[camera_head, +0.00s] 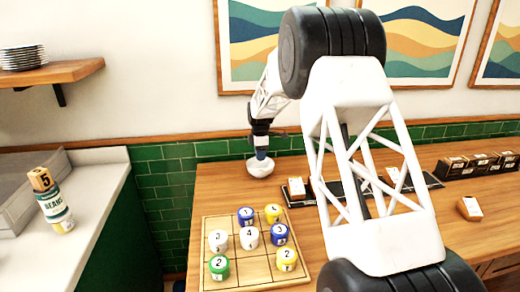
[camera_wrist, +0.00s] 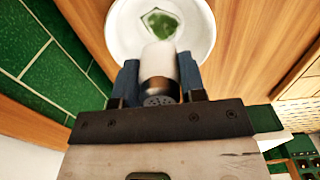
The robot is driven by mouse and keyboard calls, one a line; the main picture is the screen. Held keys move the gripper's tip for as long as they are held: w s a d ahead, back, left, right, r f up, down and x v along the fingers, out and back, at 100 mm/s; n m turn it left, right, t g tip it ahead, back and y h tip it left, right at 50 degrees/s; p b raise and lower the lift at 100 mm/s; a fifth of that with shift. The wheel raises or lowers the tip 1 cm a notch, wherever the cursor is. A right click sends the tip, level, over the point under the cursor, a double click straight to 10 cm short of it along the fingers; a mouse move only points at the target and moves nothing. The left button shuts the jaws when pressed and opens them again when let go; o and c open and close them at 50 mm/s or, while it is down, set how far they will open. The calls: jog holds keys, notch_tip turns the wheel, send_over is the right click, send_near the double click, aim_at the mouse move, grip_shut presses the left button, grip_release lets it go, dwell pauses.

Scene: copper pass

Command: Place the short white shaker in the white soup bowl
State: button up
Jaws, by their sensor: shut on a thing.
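My gripper (camera_head: 261,143) is at the far side of the wooden table, directly above the white soup bowl (camera_head: 257,169). In the wrist view its blue fingers (camera_wrist: 160,78) are shut on the short white shaker (camera_wrist: 158,60), which has a metallic cap with holes facing the wrist camera. The shaker's white end points at the bowl (camera_wrist: 198,25) and overlaps its near part. The bowl is white with a green patch in its bottom. Whether the shaker touches the bowl is not clear. In the head view the shaker is mostly hidden by the fingers.
A wooden grid board (camera_head: 238,272) with several numbered coloured pots lies in front of the bowl. A dark tray with small boxes (camera_head: 297,187) is to the bowl's right. More boxes (camera_head: 480,163) stand far right. A beans can (camera_head: 56,210) is on the left counter (camera_head: 95,200).

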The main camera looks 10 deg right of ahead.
jog(key=shift+f, duration=1.8)
jog(key=o, duration=1)
jog(key=shift+r, duration=0.15)
jog(key=shift+r, duration=3.35)
